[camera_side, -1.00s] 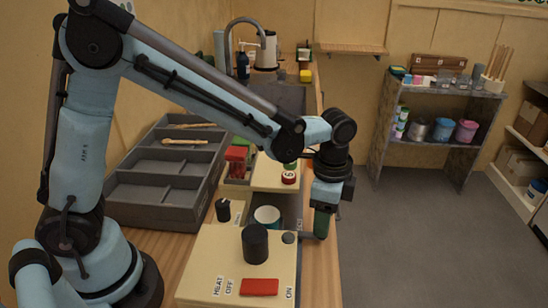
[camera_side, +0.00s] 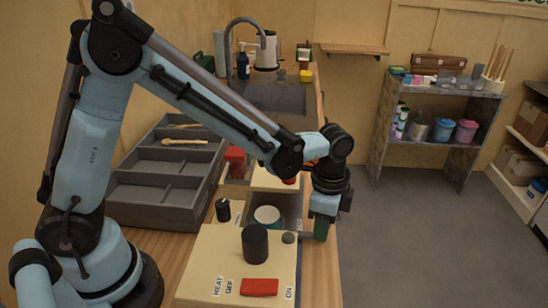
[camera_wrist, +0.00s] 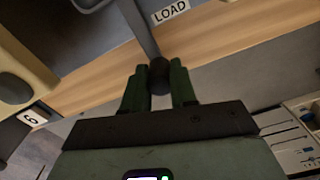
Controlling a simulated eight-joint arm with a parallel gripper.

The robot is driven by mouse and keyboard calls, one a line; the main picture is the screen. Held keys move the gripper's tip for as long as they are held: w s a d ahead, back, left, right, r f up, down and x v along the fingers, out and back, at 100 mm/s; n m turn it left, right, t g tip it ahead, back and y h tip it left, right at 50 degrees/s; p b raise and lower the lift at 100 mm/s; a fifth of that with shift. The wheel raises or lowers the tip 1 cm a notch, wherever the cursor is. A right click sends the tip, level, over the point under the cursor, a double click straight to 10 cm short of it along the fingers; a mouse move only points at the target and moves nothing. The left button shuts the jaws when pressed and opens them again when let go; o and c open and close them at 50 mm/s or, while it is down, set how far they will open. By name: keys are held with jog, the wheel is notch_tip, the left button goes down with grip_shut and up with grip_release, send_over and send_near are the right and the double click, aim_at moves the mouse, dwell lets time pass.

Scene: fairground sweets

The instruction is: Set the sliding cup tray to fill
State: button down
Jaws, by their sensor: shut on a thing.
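My gripper (camera_side: 321,230) is at the right side of the cream machine (camera_side: 213,262), low beside the counter edge. In the wrist view my green fingers (camera_wrist: 159,80) are closed around a dark round knob (camera_wrist: 159,70). The knob is on the end of a grey bar (camera_wrist: 135,22), the handle of the sliding cup tray. The bar runs over the wooden counter edge near a LOAD label (camera_wrist: 170,12). Most of the tray is hidden; no fill mark is readable.
The machine's front has a red switch (camera_side: 259,287) marked HEAT, OFF and ON. A grey divided bin (camera_side: 165,214) stands left of the machine. A sink (camera_side: 275,97) lies behind. Open floor (camera_side: 430,245) is to the right of the counter.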

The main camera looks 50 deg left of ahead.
jog(key=w+a, duration=0.8)
jog(key=shift+w+a, duration=0.3)
jog(key=c, duration=0.9)
grip_release()
notch_tip(320, 180, up, 12)
notch_tip(320, 180, down, 12)
jog(key=shift+s+d+r, duration=0.1)
jog(key=shift+s+d, duration=0.6)
